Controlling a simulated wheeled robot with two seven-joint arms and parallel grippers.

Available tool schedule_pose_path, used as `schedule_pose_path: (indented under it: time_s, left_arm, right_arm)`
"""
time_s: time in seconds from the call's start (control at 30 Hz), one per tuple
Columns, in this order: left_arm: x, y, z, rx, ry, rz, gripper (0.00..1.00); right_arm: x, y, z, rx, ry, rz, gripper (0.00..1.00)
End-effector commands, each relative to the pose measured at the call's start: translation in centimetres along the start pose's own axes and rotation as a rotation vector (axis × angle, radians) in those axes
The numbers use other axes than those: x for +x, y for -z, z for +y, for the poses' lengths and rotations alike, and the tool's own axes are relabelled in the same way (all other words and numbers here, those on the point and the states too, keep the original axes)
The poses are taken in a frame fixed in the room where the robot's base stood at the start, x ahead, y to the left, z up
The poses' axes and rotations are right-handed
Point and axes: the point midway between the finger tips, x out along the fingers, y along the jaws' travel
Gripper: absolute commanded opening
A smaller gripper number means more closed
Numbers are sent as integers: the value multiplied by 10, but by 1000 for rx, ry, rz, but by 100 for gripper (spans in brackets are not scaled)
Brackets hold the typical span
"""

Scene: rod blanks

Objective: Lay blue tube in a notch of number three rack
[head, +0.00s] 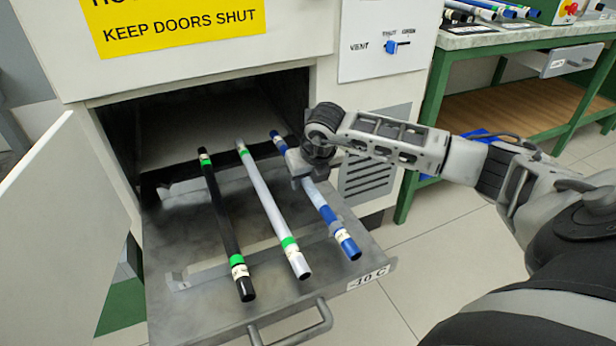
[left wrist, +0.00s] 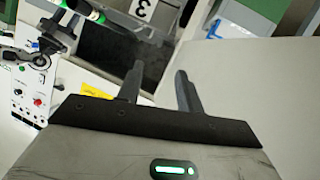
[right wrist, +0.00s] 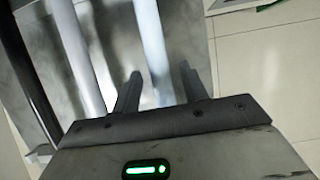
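The blue tube (head: 328,213) lies in the pulled-out drawer (head: 215,318), rightmost of three, its two ends blue with pale bands. My right gripper (head: 302,176) is over its upper part in the head view and hides some of it. In the right wrist view, my right gripper (right wrist: 160,88) has its fingers apart, with a pale, glare-lit tube (right wrist: 150,45) showing between them; contact cannot be told. My left gripper (left wrist: 158,85) is open and empty.
A black tube (head: 223,215) and a grey tube (head: 268,205) lie left of the blue one. The cabinet door (head: 60,235) stands open at left. A green bench (head: 500,40) with tubes stands at the back right. Pale floor is clear right of the drawer.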

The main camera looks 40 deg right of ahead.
Motion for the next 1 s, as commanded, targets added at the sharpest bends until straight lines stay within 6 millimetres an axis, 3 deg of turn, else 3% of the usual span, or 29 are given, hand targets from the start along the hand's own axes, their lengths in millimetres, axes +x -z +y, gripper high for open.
schedule_pose_path:
  time_s: [0.17,0.5,0.7,1.0]
  left_arm:
    - [-1,3,1,2,1,-3,36]
    - [0,-9,-7,-4,30,-100,36]
    - [3,-12,-13,-7,46,-132,36]
    - [3,-21,-14,-9,49,-162,36]
  right_arm:
    - [-9,-2,0,0,-1,-2,43]
    - [-78,-2,0,-3,1,-4,43]
    - [-110,-2,0,-1,-1,-2,43]
    - [-122,-1,0,0,0,-1,43]
